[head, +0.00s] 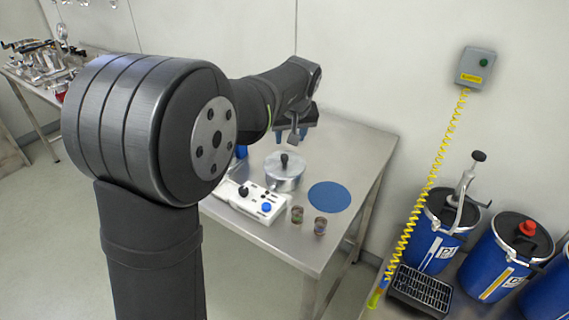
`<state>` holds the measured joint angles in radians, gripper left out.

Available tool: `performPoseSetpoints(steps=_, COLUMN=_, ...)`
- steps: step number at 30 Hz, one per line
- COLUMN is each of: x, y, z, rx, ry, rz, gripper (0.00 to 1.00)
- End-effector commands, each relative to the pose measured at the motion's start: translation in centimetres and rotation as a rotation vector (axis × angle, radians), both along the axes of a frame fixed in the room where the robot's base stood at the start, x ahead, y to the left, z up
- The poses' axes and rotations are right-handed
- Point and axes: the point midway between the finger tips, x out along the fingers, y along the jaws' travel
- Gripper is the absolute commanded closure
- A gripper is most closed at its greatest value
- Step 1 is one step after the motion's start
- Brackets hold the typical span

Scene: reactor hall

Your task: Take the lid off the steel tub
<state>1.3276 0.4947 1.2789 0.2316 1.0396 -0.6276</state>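The steel tub (284,184) stands on the steel table, left of a round blue mat. Its lid (294,164) sits on top, with a dark knob (284,159) at the middle. My gripper (294,137) is above and slightly behind the tub, apart from the lid. Its two blue fingertips show spread apart, with a grey part in front between them. I see nothing held between them. My arm covers the left part of the table.
The blue mat (329,197) lies bare on the table (362,160). A white control box (250,203) with knobs and two small jars (297,214) (320,226) stand in front of the tub. Blue drums (438,240) and a black tray (420,290) are at the right.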

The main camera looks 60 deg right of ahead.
Motion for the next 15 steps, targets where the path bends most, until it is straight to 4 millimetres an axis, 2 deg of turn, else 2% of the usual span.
performPoseSetpoints(steps=1, x=0.4, y=-0.3, z=-1.3, rx=0.003, ry=0.001, rz=0.001, gripper=0.53)
performPoseSetpoints(steps=6, x=1.3, y=-1.2, z=-4.1, rx=0.001, ry=0.000, rz=0.000, gripper=0.53)
performPoseSetpoints(steps=15, x=1.9, y=-1.7, z=-5.9, rx=0.000, ry=0.000, rz=0.000, gripper=0.53)
